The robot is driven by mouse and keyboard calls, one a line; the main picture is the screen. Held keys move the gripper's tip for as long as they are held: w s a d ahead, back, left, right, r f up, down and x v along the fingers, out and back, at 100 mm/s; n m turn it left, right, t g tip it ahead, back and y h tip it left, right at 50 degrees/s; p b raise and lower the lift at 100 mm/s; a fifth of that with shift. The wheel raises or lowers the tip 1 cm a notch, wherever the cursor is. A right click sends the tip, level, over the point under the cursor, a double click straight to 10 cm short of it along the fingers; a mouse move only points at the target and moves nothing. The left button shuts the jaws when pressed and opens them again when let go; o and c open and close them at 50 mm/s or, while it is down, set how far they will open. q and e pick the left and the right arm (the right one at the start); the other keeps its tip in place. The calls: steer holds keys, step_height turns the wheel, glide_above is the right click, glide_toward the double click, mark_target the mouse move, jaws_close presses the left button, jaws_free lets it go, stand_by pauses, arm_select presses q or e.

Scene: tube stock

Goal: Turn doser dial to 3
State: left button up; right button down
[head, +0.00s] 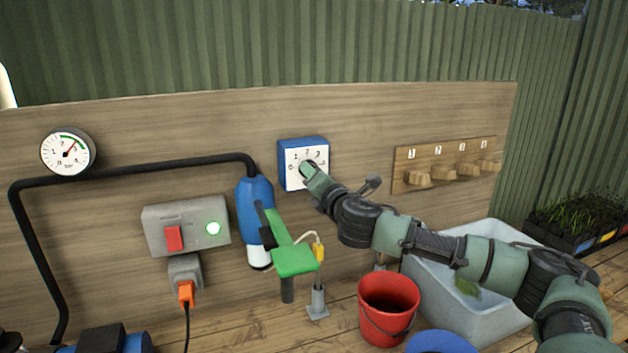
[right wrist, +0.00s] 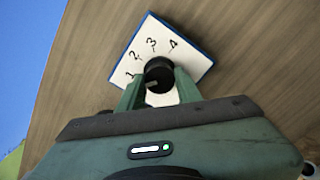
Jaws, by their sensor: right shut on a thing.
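The doser is a blue box with a white face (head: 292,158) on the wooden wall panel. In the right wrist view its white face (right wrist: 190,62) carries the numbers 1 to 4 in an arc around a round black dial (right wrist: 158,68). My right gripper (head: 308,168) is at the dial, covering most of it in the head view. In the right wrist view my right gripper (right wrist: 160,90) has a finger on each side of the dial and is shut on it. A pale mark shows on the dial's lower left, but I cannot tell which number it indicates. My left gripper is not in view.
Left of the doser are a blue bottle-shaped unit (head: 256,200), a grey switch box (head: 187,222) and a gauge (head: 68,152). A row of wooden pegs (head: 468,168) is right. A red bucket (head: 388,308) and pale grey tub (head: 468,300) stand below my right arm.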

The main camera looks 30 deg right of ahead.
steer(key=shift+m+b, duration=1.85)
steer(key=shift+m, duration=7.35)
steer(key=c, duration=1)
jaws_free()
steer(key=shift+o, duration=0.2)
